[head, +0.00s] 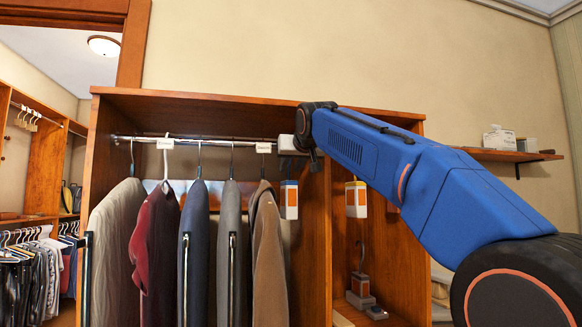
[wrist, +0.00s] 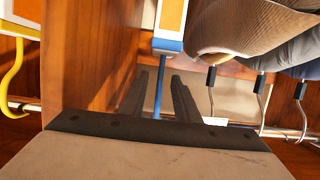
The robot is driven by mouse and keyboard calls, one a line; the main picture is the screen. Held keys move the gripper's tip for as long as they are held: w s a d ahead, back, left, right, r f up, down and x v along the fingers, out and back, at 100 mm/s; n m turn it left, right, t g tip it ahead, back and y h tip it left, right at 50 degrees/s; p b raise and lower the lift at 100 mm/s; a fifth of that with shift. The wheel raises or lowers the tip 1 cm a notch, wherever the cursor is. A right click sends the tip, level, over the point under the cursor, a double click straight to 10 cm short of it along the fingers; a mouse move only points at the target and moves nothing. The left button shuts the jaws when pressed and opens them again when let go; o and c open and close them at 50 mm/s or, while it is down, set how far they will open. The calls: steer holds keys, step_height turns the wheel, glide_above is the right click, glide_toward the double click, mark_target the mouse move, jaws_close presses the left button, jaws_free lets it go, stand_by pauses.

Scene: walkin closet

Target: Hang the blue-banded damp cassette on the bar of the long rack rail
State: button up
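The blue-banded cassette (head: 289,200), white with an orange panel, hangs upright at the right end of the long rack rail (head: 225,140), beside the brown coat. The wrist view shows its lower-hanging body (wrist: 170,22) and its blue stem (wrist: 159,92) running between my fingers. My gripper (head: 312,150) is at the rail's right end; in the wrist view its two dark fingers (wrist: 160,76) stand apart with gaps either side of the stem. The hook's top is hidden behind my gripper, so I cannot see whether it rests on the bar.
Several garments (head: 195,250) hang left of the cassette. A wooden divider (head: 316,240) stands to its right. Beyond it hangs a yellow-banded cassette (head: 356,200), with another hooked item (head: 360,288) low in that bay. White tags (head: 165,143) sit on the rail.

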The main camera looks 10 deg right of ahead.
steer(key=shift+s, duration=0.1)
steer(key=v, duration=1.7)
steer(key=shift+s, duration=0.1)
steer(key=s+d+f+g, duration=0.2)
steer(key=s+f, duration=0.8)
steer(key=f, duration=1.2)
steer(key=s+d+f+g, duration=0.2)
steer(key=s+f, duration=0.8)
steer(key=f, duration=1.2)
steer(key=s+d+f+g, duration=0.2)
steer(key=s+f+g, duration=0.3)
steer(key=f, duration=1.7)
steer(key=s, duration=0.5)
steer(key=shift+d+g, duration=0.35)
steer(key=shift+g, duration=0.05)
